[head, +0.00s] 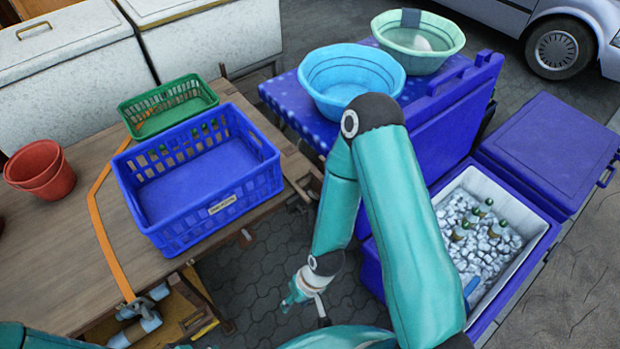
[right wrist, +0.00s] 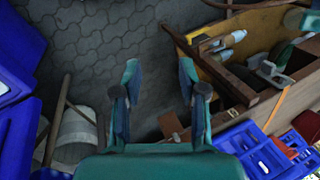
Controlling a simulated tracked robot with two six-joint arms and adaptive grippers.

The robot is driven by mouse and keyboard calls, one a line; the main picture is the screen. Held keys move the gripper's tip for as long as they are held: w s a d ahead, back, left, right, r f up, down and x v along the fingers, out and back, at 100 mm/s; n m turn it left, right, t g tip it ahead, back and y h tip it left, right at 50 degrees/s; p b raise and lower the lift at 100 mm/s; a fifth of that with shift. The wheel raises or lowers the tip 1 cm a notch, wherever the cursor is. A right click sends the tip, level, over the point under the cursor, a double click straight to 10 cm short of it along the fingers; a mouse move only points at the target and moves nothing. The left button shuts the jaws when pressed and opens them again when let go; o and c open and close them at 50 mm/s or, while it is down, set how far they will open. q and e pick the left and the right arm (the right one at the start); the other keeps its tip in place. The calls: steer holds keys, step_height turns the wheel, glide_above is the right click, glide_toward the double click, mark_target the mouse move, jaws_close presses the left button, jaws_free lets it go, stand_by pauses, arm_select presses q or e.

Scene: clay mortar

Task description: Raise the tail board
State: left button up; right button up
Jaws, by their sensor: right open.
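A wooden cart top (head: 60,235) fills the left of the head view. Below its near right edge, a brown wooden rail (head: 203,297) borders a yellow panel (head: 180,315); the rail (right wrist: 205,62) and panel (right wrist: 245,18) also show in the right wrist view. I cannot tell for sure which of these boards is the tail board. My right gripper (head: 292,297) hangs low over the paving, right of the rail and apart from it. In the right wrist view my right gripper (right wrist: 158,78) is open, with only paving between its fingers. My left gripper is not in view.
A blue crate (head: 215,205), a green basket (head: 165,105) and red pots (head: 42,170) stand on the cart. At right are a table with a blue basin (head: 350,75) and an open ice chest (head: 470,245). Bare paving (head: 265,265) lies between.

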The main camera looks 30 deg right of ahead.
steer(key=w+d+f+n+t+h+b, duration=0.1)
steer(key=w+d+n+t+b, duration=0.25)
steer(key=w+b, duration=0.5)
steer(key=w+d+f+n+t+h+b, duration=0.15)
steer(key=w+d+t+b, duration=0.35)
steer(key=b, duration=0.7)
steer(key=s+d+r+n+t+h+b, duration=0.1)
steer(key=d+r+n+t+h+b, duration=0.65)
steer(key=b, duration=1.25)
steer(key=w+d+f+m+y+p, duration=0.1)
steer(key=w+d+p, duration=0.2)
steer(key=w, duration=0.4)
steer(key=w+d+f+m+g+y+p, duration=0.1)
steer(key=w+d+f+p, duration=0.1)
steer(key=w, duration=0.6)
steer(key=shift+w+d+g+p, duration=0.15)
steer(key=shift+d+g+p, duration=0.15)
steer(key=shift+d+p, duration=0.5)
steer(key=shift+a, duration=0.15)
steer(key=shift+c, duration=0.2)
